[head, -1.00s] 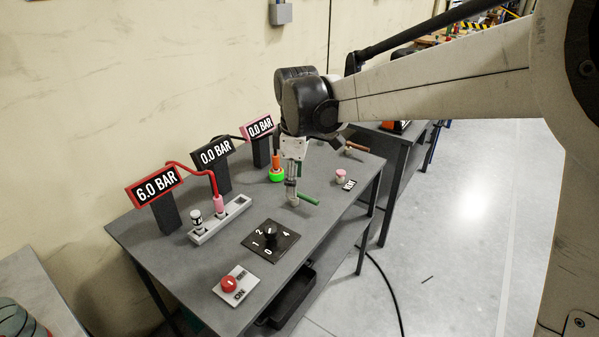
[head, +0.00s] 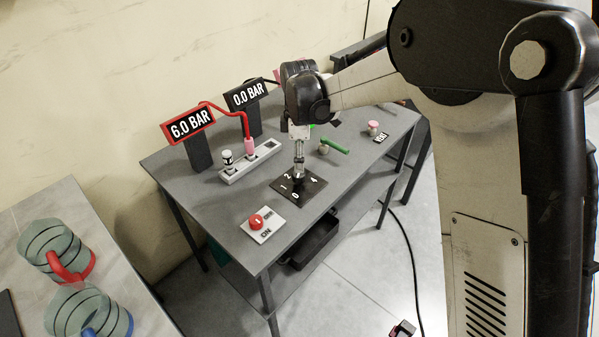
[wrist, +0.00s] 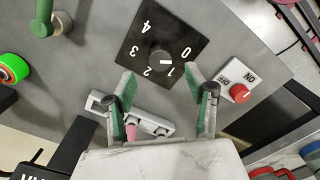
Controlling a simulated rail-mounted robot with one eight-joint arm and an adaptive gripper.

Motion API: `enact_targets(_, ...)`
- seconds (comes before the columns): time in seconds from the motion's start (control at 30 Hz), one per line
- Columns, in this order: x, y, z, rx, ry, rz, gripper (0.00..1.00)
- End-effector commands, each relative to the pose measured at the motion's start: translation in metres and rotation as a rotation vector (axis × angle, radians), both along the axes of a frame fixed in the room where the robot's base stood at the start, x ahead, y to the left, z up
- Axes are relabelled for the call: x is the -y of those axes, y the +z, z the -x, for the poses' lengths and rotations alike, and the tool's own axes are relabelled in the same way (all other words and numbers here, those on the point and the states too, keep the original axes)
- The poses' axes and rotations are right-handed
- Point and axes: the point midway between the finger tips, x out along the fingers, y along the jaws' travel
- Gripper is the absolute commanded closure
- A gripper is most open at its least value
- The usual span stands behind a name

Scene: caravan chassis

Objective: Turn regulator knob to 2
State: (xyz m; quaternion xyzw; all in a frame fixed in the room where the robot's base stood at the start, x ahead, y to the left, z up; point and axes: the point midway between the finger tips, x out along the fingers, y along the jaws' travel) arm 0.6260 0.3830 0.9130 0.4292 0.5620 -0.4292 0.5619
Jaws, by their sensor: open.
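The black regulator plate (head: 313,187) with white numbers lies on the grey table. In the wrist view the plate (wrist: 135,45) shows 0 to 4 around the black regulator knob (wrist: 159,60). The knob's white mark points to the picture's right, around 0 and 1; I cannot tell exactly which. My gripper (head: 298,178) is over the plate and largely hides the knob in the head view. In the wrist view my gripper (wrist: 161,82) is open and empty, its green-padded fingers spread on either side below the knob. The knob appears clear of both fingers.
A pale socket strip (head: 237,174) with a pink plug (head: 250,146) is behind, below a 6.0 BAR display (head: 187,126) and a 0.0 BAR display (head: 246,95). A green handle (head: 336,146) stands beyond.

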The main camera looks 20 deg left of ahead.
Motion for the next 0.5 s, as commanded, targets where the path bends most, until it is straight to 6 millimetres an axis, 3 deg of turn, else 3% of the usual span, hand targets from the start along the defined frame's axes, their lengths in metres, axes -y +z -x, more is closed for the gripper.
enact_targets(0.2, 0.000, -0.038, 0.000, 0.000, -0.001, 0.000, 0.50)
enact_targets(0.5, 0.000, -0.059, 0.000, 0.000, -0.001, 0.000, 0.50)
